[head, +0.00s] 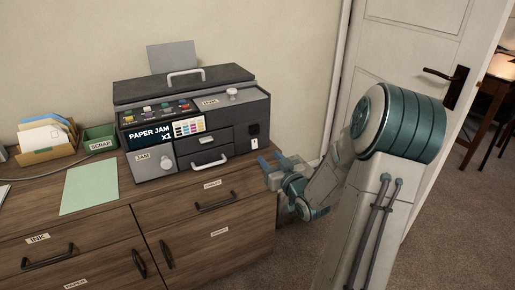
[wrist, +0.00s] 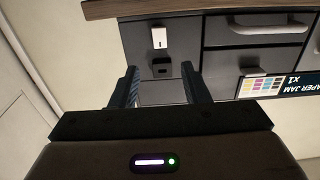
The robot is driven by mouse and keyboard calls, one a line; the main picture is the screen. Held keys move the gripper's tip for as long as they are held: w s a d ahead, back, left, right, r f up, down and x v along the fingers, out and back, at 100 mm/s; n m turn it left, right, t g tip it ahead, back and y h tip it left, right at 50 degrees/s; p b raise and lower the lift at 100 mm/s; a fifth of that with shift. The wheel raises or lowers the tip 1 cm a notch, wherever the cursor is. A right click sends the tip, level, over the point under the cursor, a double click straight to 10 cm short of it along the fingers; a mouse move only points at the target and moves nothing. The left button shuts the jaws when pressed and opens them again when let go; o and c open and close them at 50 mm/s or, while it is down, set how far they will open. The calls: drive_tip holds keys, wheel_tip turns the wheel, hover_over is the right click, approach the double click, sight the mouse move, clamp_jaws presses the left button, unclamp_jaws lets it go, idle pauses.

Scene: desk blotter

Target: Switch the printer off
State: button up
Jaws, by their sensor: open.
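The dark grey printer (head: 190,120) stands on the wooden cabinet in the head view. Its screen (head: 165,134) is lit and reads "PAPER JAM x1". A small white switch (head: 254,143) is low on the right of its front, below a small dark fitting. In the wrist view, which is upside down, the white switch (wrist: 159,38) and the dark fitting (wrist: 161,68) lie beyond the fingers. My gripper (head: 270,161) is in front of the printer's right end, apart from it. In the wrist view my gripper (wrist: 160,78) is open and empty, its fingers flanking the line to the fitting.
The cabinet top (head: 110,202) carries a green sheet (head: 90,187), a green scrap tray (head: 100,138) and a paper box (head: 48,143) at the left. The printer has a JAM door (head: 152,164) and drawers. A door (head: 425,65) stands at the right.

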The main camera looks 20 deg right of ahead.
sight(255, 142)
drive_tip(key=w+b, duration=0.1)
drive_tip(key=w, duration=0.8)
drive_tip(key=shift+w+a, duration=0.1)
drive_tip(key=shift+a, duration=0.05)
